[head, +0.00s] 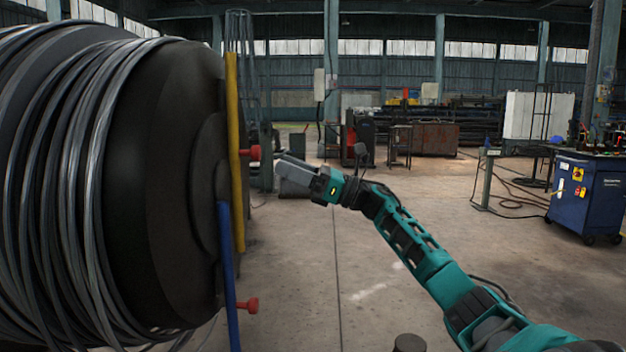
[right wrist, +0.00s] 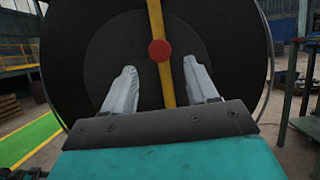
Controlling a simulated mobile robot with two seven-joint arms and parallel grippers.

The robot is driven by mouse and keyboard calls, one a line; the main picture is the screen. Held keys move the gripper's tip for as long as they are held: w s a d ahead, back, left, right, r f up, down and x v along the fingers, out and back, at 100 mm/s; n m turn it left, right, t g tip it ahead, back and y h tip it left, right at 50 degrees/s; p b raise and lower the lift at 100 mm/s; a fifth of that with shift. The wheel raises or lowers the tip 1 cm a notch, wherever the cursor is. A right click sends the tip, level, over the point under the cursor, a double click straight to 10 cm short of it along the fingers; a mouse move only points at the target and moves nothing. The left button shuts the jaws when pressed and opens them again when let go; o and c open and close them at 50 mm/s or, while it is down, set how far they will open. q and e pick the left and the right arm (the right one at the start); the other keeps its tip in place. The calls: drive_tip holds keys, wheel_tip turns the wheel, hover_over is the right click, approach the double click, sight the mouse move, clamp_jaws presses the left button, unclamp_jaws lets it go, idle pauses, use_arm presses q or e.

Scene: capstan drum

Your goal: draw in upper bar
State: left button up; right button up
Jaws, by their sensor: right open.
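The capstan drum (head: 160,170) fills the left of the head view, wound with grey cable. A yellow upper bar (head: 234,110) runs upright across its end face and carries a red knob (head: 252,152). A blue bar (head: 228,270) lies below, with a second red knob (head: 248,305). My right gripper (head: 279,164) is open and empty, just right of the upper knob and pointing at it. In the right wrist view the upper knob (right wrist: 159,50) and yellow bar (right wrist: 155,18) show between and beyond the two spread fingers, apparently untouched. My left gripper is not in view.
A blue tool cabinet (head: 587,195) stands at the right, by a grey post stand (head: 486,180). A rusty bin (head: 435,137) and a small stool (head: 400,143) are farther back. The concrete floor (head: 330,270) between drum and cabinet is mostly clear.

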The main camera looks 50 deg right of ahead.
drive_tip(key=v, duration=0.5)
drive_tip(key=shift+s+d+f, duration=0.1)
drive_tip(key=shift+s, duration=0.05)
idle(0.4)
